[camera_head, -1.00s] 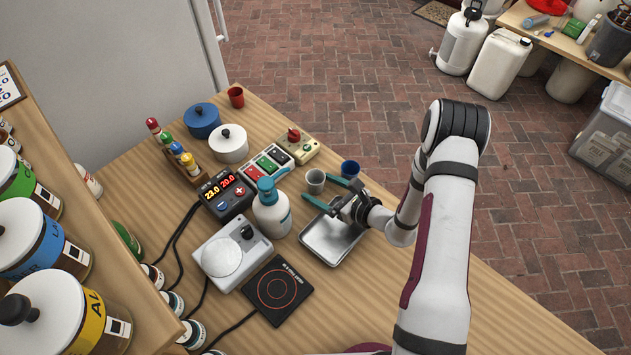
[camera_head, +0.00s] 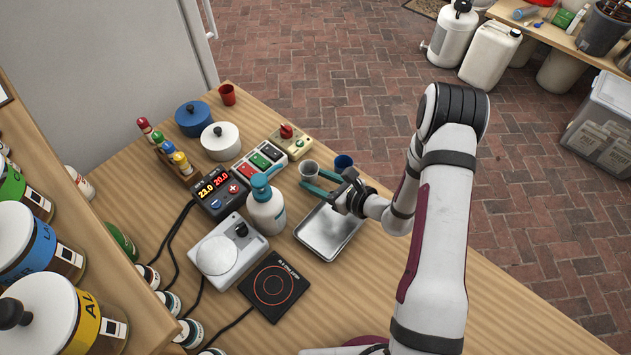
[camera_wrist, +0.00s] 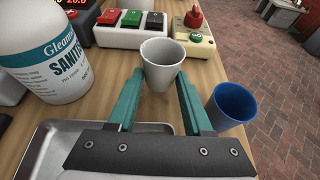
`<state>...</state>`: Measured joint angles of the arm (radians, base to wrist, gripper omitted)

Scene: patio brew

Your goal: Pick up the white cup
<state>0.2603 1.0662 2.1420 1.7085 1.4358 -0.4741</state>
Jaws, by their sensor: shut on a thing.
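The white cup (camera_wrist: 161,64) stands upright between the tips of my gripper's two green fingers in the wrist view. In the head view the cup (camera_head: 309,169) looks grey and sits just beyond the metal tray. My gripper (camera_head: 314,178) reaches over the tray from the right, with its fingers on both sides of the cup. In the wrist view my gripper (camera_wrist: 160,82) is shut on the cup. The cup's base is partly hidden, so I cannot tell whether it still touches the table.
A blue cup (camera_wrist: 232,104) stands close to the right finger. A sanitizer bottle (camera_head: 267,209) stands to the left. A metal tray (camera_head: 329,233) lies below my gripper. A switch box (camera_head: 259,160) with coloured buttons and a yellow box with a red knob (camera_head: 290,141) lie behind the cup.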

